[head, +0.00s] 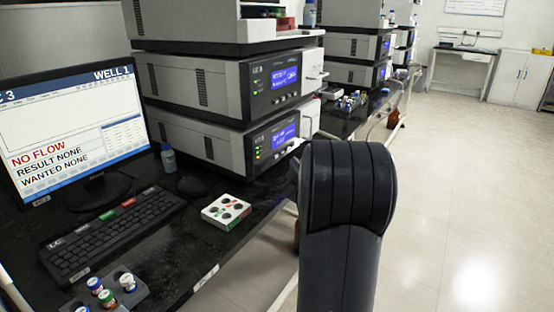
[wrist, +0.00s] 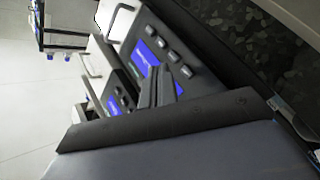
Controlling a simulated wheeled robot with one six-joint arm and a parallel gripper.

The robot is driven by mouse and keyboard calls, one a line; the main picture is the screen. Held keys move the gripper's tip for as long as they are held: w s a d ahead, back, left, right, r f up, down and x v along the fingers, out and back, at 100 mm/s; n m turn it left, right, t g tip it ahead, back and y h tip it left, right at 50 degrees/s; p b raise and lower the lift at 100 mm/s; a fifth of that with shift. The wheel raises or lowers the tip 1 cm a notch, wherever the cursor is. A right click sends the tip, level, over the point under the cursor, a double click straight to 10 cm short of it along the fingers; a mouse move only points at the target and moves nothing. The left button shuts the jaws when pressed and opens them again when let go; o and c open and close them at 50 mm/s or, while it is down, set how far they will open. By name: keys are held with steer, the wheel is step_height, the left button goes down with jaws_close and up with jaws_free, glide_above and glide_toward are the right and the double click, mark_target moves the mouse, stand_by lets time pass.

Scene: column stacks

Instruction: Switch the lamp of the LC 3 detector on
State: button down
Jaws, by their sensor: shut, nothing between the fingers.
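Two grey instrument boxes with dark fronts and blue displays stand stacked beside the monitor in the head view, an upper box (head: 232,86) and a lower box (head: 215,143). Their small labels are too blurred to tell which is the detector. Green lights show on the lower front; the lamp's state is unreadable. In the wrist view, my gripper (wrist: 159,78) is shut and empty, in front of a dark panel (wrist: 131,58) with a blue display and a row of several grey buttons (wrist: 168,49). I cannot tell whether it touches. In the head view my arm hides the gripper.
The monitor (head: 75,110) reads "3", "WELL 1", "NO FLOW", "RESULT NONE" and "WANTED NONE". A keyboard (head: 112,232), a white block with coloured spots (head: 226,212) and a vial rack (head: 130,290) lie on the black bench. The floor at right is clear.

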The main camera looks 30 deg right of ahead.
steer(key=shift+s+d, duration=0.2)
steer(key=shift+s, duration=0.3)
steer(key=shift+s+d, duration=0.2)
steer(key=shift+s, duration=0.3)
steer(key=shift+w, duration=0.15)
steer(key=shift+w+a, duration=0.4)
steer(key=shift+w, duration=0.45)
steer(key=shift+w+r+p, duration=0.1)
steer(key=shift+r+p, duration=0.05)
steer(key=shift+p, duration=0.45)
steer(key=p, duration=0.2)
steer(key=shift+s+d+p, duration=0.15)
steer(key=shift+s+p, duration=0.1)
steer(key=shift+p, duration=0.1)
steer(key=shift+s+p, duration=0.1)
steer(key=shift+p, duration=0.35)
steer(key=shift+s+d+b, duration=0.25)
steer(key=shift+s+d, duration=0.1)
steer(key=shift+s, duration=0.5)
steer(key=shift+s+d+b, duration=0.3)
steer(key=shift+s, duration=0.5)
steer(key=shift+s+d+b, duration=0.25)
steer(key=shift+s+d, duration=0.1)
steer(key=shift+s, duration=0.5)
